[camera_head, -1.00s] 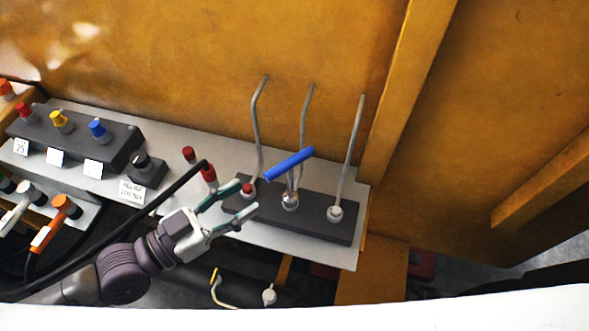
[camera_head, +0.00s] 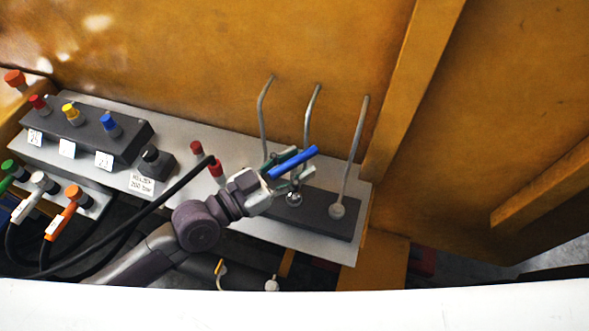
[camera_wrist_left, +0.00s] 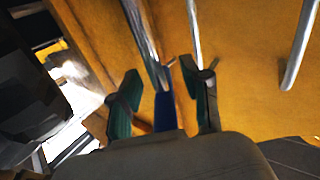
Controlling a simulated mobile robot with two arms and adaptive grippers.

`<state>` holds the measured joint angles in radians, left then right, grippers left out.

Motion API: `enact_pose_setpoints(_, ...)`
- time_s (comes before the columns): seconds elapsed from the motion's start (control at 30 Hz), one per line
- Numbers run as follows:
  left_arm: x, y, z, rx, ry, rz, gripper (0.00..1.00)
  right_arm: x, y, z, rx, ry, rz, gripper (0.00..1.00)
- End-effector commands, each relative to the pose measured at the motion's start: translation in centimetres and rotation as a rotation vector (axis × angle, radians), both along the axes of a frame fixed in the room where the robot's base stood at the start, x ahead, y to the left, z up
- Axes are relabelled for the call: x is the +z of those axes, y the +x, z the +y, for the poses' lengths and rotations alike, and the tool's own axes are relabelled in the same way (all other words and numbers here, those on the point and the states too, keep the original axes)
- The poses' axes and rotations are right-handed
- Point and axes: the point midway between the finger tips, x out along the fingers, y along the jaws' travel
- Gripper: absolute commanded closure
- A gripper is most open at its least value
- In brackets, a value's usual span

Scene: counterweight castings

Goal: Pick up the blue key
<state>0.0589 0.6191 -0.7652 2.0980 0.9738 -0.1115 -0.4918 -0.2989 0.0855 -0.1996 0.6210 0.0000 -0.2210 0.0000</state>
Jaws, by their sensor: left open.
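The blue key (camera_head: 293,161) is a blue bar on the middle lever's base, on the dark lever block (camera_head: 318,213). In the left wrist view the blue key (camera_wrist_left: 165,112) shows as a blue strip between the two green fingers. My left gripper (camera_head: 289,170) is open, with its fingers around or beside the blue key in the head view. In the wrist view the left gripper (camera_wrist_left: 160,95) has one finger on each side of the blue strip. Whether the fingers touch it cannot be told. My right gripper is not in view.
Thin grey levers rise from the block, with the right lever (camera_head: 350,150) close to my gripper. A red plug (camera_head: 215,169) and a black cable (camera_head: 170,190) lie left of it. A dark box with coloured knobs (camera_head: 85,130) stands further left. An orange wall (camera_head: 220,60) is behind.

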Motion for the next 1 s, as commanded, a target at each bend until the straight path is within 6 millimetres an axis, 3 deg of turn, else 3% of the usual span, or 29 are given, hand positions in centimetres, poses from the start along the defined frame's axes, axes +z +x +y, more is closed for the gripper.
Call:
enact_pose_setpoints(0.17, -0.1, 0.0, 0.0, 0.000, 0.001, 0.001, 0.54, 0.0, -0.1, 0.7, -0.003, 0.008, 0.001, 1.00)
enact_pose_setpoints(0.43, -0.1, 0.0, 0.1, 0.000, 0.001, 0.001, 0.99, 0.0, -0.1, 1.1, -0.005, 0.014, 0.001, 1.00)
enact_pose_setpoints(1.0, 0.9, 0.0, 0.0, 0.000, -0.002, -0.002, 1.00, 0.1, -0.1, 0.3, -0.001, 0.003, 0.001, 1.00)
